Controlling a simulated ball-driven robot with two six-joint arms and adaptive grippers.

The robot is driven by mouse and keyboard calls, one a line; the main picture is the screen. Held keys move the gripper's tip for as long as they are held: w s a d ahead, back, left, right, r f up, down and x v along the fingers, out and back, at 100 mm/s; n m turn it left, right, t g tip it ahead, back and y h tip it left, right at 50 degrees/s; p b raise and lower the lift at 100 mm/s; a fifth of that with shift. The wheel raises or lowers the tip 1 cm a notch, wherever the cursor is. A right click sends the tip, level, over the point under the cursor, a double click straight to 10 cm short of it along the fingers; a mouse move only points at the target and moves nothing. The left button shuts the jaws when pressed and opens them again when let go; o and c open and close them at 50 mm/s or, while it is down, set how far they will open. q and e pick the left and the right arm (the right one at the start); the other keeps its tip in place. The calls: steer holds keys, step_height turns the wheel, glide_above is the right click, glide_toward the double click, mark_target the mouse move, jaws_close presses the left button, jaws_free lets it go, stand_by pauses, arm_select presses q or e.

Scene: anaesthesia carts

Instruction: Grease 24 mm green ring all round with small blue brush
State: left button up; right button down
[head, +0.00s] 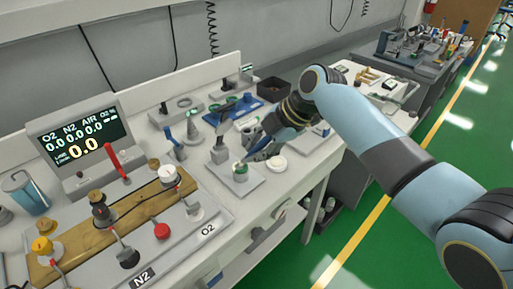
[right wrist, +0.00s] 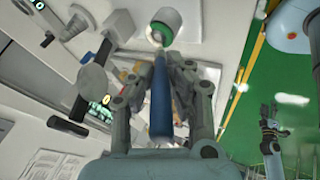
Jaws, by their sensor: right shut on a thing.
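The green ring (head: 239,164) sits around the top of a small pale post on a grey block (head: 240,175). In the right wrist view the ring (right wrist: 168,22) is a dark green band on a whitish cylinder. My right gripper (head: 258,148) is shut on the small blue brush (right wrist: 160,95). The brush's pale tip reaches the ring's near edge; I cannot tell whether it touches. The ring's far side is hidden. My left gripper (right wrist: 269,110) shows small and blurred in the right wrist view; its jaw state is unclear.
A white round dish (head: 277,163) is right of the ring. A grey post (head: 220,148) and a blue-handled tool (head: 169,136) stand left. A blue tray (head: 240,113) and a black bin (head: 273,87) are behind. A valve panel (head: 120,225) fills the front left.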

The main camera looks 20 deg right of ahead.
steer(key=shift+f+b, duration=0.45)
steer(key=shift+f, duration=0.3)
stand_by(1.5)
step_height(320, 180, up, 7)
steer(key=p, duration=0.6)
steer(key=shift+r, duration=0.15)
steer(key=shift+f, duration=0.2)
stand_by(0.3)
steer(key=f+b, duration=0.1)
steer(key=d+f+b, duration=0.1)
steer(key=f+b, duration=0.1)
steer(key=w+f+b, duration=0.1)
steer(key=f+b, duration=0.1)
steer(key=shift+d+f, duration=0.15)
steer(key=shift+f, duration=0.05)
steer(key=shift+s+f+b, duration=0.1)
steer(key=shift+f+b, duration=0.4)
steer(key=shift+f, duration=0.25)
stand_by(2.0)
steer(key=shift+r, duration=0.1)
step_height(320, 180, up, 7)
steer(key=p, duration=0.6)
